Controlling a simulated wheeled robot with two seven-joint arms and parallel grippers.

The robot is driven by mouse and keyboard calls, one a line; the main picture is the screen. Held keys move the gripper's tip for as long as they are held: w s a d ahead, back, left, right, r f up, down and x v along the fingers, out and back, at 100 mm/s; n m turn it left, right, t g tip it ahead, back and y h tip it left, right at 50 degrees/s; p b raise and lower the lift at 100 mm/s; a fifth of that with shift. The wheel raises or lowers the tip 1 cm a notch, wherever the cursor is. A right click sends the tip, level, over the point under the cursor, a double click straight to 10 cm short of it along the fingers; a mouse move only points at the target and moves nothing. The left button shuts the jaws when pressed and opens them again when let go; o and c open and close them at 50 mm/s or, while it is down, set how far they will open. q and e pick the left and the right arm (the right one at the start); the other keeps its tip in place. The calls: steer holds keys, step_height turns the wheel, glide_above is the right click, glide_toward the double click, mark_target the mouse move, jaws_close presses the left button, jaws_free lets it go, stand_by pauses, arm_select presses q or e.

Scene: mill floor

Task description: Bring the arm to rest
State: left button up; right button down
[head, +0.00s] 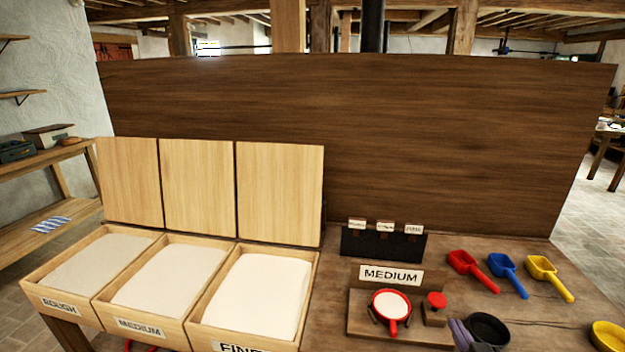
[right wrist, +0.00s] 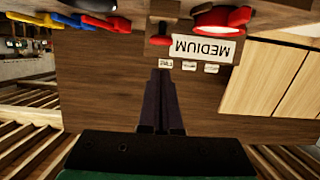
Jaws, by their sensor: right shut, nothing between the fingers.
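My right gripper (head: 460,335) shows at the bottom edge of the head view, just right of the wooden stand (head: 365,338) with the MEDIUM sign. In the right wrist view my right gripper (right wrist: 161,72) has its two dark fingers side by side, shut with nothing between them. Most of the right arm is out of the head view. My left gripper is not in view.
Three open bins (head: 189,324) of flour stand at the left. The stand bears a red pan (head: 391,304) of white flour and a red knob-like piece (head: 437,300). Red, blue and yellow scoops (head: 508,275) lie behind.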

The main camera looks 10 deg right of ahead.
steer(key=s+a+f+n+g+y, duration=0.55)
steer(key=s+a+f+g, duration=0.45)
steer(key=a+f, duration=0.35)
steer(key=s+d+f+g, duration=0.1)
steer(key=s+f+g, duration=0.15)
steer(key=f, duration=2.05)
steer(key=s+d+f, duration=0.3)
steer(key=s+f, duration=1.1)
steer(key=s, duration=0.3)
steer(key=shift+n, duration=0.35)
steer(key=shift+h, duration=0.25)
